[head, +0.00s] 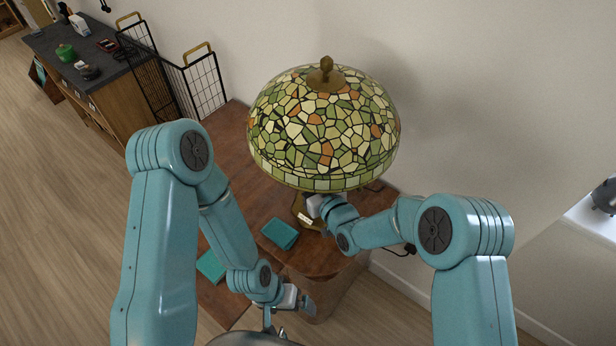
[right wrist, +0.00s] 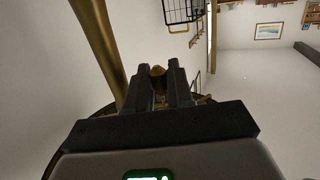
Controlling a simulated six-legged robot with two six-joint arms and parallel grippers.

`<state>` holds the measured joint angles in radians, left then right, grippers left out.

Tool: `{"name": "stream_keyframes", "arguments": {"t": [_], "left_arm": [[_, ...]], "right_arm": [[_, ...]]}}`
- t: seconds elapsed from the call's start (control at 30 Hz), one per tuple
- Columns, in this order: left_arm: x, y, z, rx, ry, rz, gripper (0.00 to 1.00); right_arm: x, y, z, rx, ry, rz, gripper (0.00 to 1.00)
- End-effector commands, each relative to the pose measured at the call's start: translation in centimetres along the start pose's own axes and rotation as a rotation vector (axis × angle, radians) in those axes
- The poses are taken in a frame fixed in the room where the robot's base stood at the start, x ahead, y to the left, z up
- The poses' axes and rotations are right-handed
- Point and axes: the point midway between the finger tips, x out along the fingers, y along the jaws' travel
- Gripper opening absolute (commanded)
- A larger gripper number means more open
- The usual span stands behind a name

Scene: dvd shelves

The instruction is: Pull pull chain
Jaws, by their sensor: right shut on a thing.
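A table lamp with a green, cream and orange stained-glass shade (head: 322,125) stands on the wooden table. Its brass stem (right wrist: 98,45) shows at the left in the right wrist view. My right gripper (head: 316,206) reaches under the shade's front edge. In the right wrist view its fingers (right wrist: 161,76) are shut on the small brown end of the pull chain (right wrist: 158,71), beside the stem. The chain above it cannot be made out, and the shade hides it in the head view. My left gripper (head: 305,305) hangs low at the table's front edge, apart from the lamp; its jaws are unclear.
Two teal cases (head: 279,234) (head: 211,266) lie on the wooden table (head: 228,160) left of the lamp. A black wire rack (head: 203,85) stands behind the table. A dark-topped counter (head: 110,62) with small items is at the upper left. Wooden floor is clear at the left.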

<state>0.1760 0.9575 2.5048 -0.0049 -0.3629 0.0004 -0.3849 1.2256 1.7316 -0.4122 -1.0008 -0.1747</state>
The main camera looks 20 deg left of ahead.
Motion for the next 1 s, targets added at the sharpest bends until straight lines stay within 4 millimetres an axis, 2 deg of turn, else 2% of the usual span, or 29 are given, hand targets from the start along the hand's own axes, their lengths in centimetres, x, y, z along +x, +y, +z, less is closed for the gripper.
{"name": "stream_keyframes", "arguments": {"t": [0.07,0.1,0.17,0.2,0.47,0.63,0.77,1.0], "left_arm": [[0.4,-0.1,0.0,0.0,0.0,0.0,1.0],[0.3,-0.1,0.0,0.0,0.0,0.0,1.0],[0.2,-0.1,0.0,0.0,0.0,0.0,1.0],[0.2,-0.1,0.0,0.0,0.0,0.0,1.0],[0.2,-0.1,0.0,0.0,0.0,0.0,1.0],[0.7,-0.3,0.0,0.0,0.0,0.0,1.0],[1.6,-0.6,0.0,0.0,0.0,0.0,1.0],[3.2,-1.2,-0.1,0.0,0.0,0.0,1.0]], "right_arm": [[0.0,-0.1,0.5,0.001,-0.004,-0.002,0.0],[0.0,-0.1,0.4,0.001,-0.004,-0.002,0.28],[0.0,-0.1,0.3,0.001,-0.004,-0.002,0.48],[0.0,-0.1,0.3,0.001,-0.004,-0.002,0.51],[-0.1,0.0,0.3,0.001,-0.002,-0.001,0.51],[-1.4,0.1,0.4,0.002,-0.003,0.0,0.51],[-4.1,0.1,0.5,0.002,-0.003,0.001,0.51],[-10.4,0.1,0.6,0.002,-0.003,0.002,0.51]]}}
